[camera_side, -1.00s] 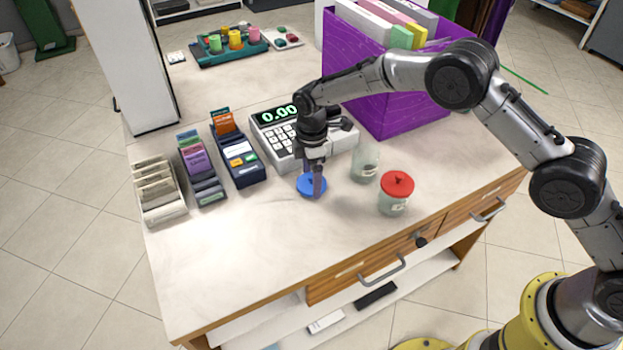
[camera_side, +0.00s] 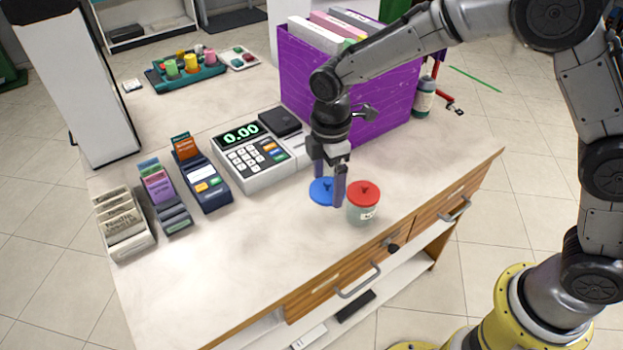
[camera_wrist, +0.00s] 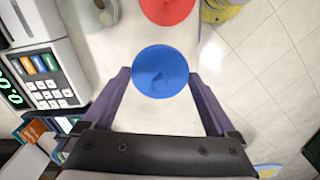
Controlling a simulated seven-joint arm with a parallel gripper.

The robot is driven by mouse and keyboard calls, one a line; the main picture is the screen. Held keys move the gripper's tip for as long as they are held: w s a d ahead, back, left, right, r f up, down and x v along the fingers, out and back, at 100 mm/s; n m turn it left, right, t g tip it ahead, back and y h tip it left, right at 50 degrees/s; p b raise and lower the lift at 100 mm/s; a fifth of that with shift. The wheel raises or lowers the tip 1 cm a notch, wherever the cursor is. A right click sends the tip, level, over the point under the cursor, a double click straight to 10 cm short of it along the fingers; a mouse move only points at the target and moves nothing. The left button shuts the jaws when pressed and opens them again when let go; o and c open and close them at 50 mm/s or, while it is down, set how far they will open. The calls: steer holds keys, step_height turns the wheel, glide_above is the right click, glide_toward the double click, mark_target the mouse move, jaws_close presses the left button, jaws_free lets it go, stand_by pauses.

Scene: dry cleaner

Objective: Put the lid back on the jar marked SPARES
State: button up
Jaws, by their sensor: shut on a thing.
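A round blue lid (camera_side: 321,192) with a knob is held between the two fingers of my gripper (camera_side: 331,192), left of a red-lidded jar. The lid also shows in the wrist view (camera_wrist: 160,71), with a purple-grey finger on each side. I cannot tell how high it is above the counter. The greenish clear glass jar with the red lid (camera_side: 363,193) has a small label, too small to read. Its lid shows at the top of the wrist view (camera_wrist: 166,8).
The front left of the counter (camera_side: 215,280) is clear.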

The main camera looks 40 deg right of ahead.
steer(key=shift+s+d+r, duration=0.1)
steer(key=shift+s+d, duration=0.05)
steer(key=shift+s, duration=0.2)
steer(key=shift+w+d+r+n, duration=0.15)
steer(key=shift+w+r+n, duration=0.15)
steer(key=shift+w+r, duration=0.6)
steer(key=w+d+m, duration=0.2)
steer(key=w+d, duration=0.6)
steer(key=w, duration=0.1)
steer(key=shift+s+f, duration=0.2)
steer(key=shift+f, duration=2.65)
steer(key=shift+f, duration=0.2)
steer(key=o, duration=1)
steer(key=shift+c, duration=0.2)
